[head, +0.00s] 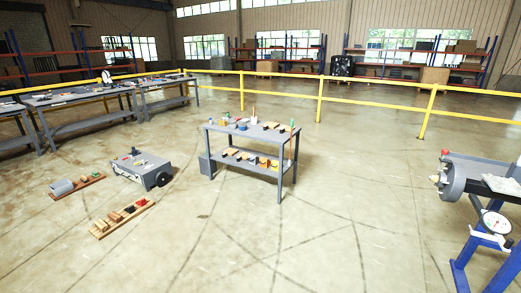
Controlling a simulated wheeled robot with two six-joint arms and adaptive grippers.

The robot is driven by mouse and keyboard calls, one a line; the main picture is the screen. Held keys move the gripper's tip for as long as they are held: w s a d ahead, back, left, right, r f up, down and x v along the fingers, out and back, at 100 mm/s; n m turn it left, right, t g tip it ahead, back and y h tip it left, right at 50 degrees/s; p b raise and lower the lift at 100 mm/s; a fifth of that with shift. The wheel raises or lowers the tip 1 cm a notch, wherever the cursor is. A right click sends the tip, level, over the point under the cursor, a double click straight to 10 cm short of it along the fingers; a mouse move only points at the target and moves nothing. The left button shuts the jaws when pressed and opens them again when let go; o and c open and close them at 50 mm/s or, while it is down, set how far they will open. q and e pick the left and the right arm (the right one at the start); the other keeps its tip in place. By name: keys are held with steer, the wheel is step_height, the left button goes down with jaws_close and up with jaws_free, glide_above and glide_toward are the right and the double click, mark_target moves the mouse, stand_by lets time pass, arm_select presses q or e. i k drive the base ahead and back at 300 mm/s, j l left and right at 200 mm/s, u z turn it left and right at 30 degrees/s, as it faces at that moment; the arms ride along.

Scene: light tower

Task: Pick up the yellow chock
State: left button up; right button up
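Neither of my grippers shows in the head view. A small yellow piece (264,161) sits on the lower shelf of the grey table in the middle, among tan, black and orange pieces. It is too small to tell whether it is the yellow chock. A wooden board (122,219) on the floor at the left carries tan, dark and red blocks. No clearly yellow chock can be made out on it.
The grey table (250,138) holds small items. A low grey cart (143,168) and a second board (77,186) with a grey cylinder (61,187) lie left. A blue-legged stand (466,245) is at right. Yellow rails (370,94) cross behind. The front floor is clear.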

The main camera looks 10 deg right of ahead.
mark_target(275, 165)
steer(key=i, duration=3.4)
steer(key=i+z, duration=0.1)
steer(key=i, duration=0.7)
steer(key=i+j+z, duration=0.1)
steer(key=i, duration=0.7)
steer(key=i+l, duration=0.3)
steer(key=i, duration=0.1)
